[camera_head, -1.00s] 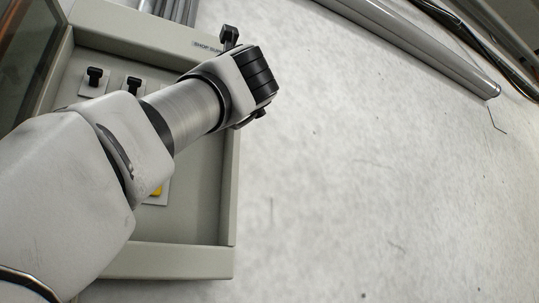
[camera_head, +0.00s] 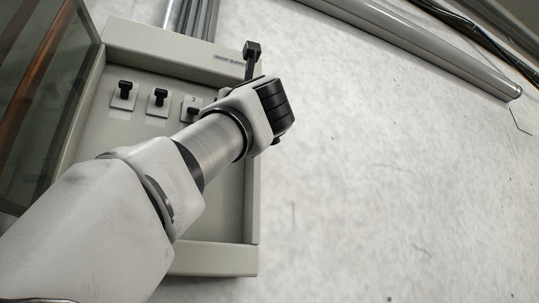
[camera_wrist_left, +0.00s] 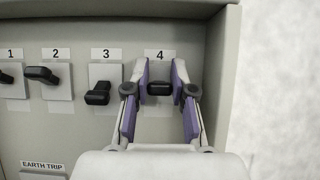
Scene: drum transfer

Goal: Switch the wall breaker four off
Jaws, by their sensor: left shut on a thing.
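The breaker four switch (camera_wrist_left: 160,88) is a black lever on a white plate under the label 4, at the right of the row in the left wrist view. My left gripper (camera_wrist_left: 160,75) is shut on this lever, with one purple-padded finger on each side. In the head view my left arm and wrist (camera_head: 265,108) hide breaker four and the fingertips. The open grey breaker box (camera_head: 250,200) is mounted on the wall. My right gripper is in neither view.
Breaker one (camera_head: 123,90), breaker two (camera_head: 159,97) and breaker three (camera_wrist_left: 98,94) stand left of four; three's lever sits lower. An EARTH TRIP label (camera_wrist_left: 42,166) is below. The glass door (camera_head: 45,90) stands open at left. Bare wall (camera_head: 380,180) lies right.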

